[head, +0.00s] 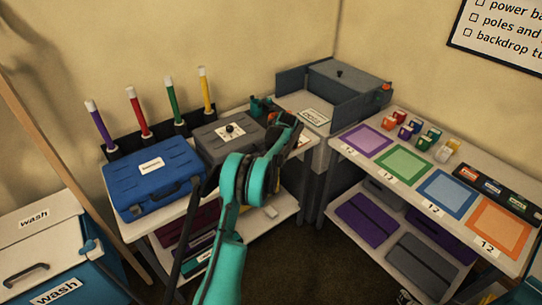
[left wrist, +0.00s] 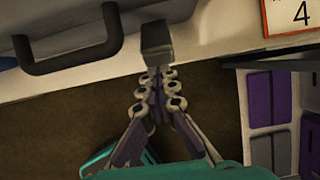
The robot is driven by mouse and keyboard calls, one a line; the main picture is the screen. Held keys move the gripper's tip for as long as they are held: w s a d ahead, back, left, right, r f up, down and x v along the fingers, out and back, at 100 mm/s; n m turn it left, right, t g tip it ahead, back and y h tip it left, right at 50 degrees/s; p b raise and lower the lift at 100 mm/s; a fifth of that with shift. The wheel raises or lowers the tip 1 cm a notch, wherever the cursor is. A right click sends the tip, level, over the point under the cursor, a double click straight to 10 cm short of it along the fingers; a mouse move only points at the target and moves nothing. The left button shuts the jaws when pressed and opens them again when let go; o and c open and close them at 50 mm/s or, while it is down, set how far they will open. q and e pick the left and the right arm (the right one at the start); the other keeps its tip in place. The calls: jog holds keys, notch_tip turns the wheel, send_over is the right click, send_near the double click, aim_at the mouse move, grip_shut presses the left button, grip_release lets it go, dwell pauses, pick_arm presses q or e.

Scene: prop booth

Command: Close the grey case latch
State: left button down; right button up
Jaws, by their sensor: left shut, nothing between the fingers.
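The grey case (head: 222,146) sits on the left table, with a white label and a dark round object on its lid. In the left wrist view, a dark carry handle (left wrist: 70,55) sticks out from the case's front at the upper left. I cannot make out the latch in either view. My left gripper (head: 288,128) is at the right of the case in the head view, partly covering its right side. In the left wrist view the left gripper (left wrist: 157,45) is shut and empty, its fingertips together by the table edge, right of the handle.
A blue case (head: 152,180) stands left of the grey case. Several coloured poles (head: 171,103) stand behind. A grey open-topped bay (head: 300,85) is at the back corner. The right table (head: 400,178) holds coloured squares and small blocks. Shelves below hold more cases.

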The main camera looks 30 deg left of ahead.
pick_arm(q)
jog(key=a+r+h+p, duration=0.1)
jog(key=r+g+h+p, duration=0.1)
jog(key=p, duration=0.1)
jog(key=shift+w+a+r+h, duration=0.3)
jog(key=shift+w+a+r, duration=0.05)
jog(key=shift+w+a+f, duration=0.1)
jog(key=shift+a+f, duration=0.05)
jog(key=shift+a, duration=0.1)
jog(key=shift+d+r, duration=0.15)
jog(key=shift+r, duration=0.15)
jog(key=shift+r+p, duration=0.5)
jog(key=shift+r, duration=0.1)
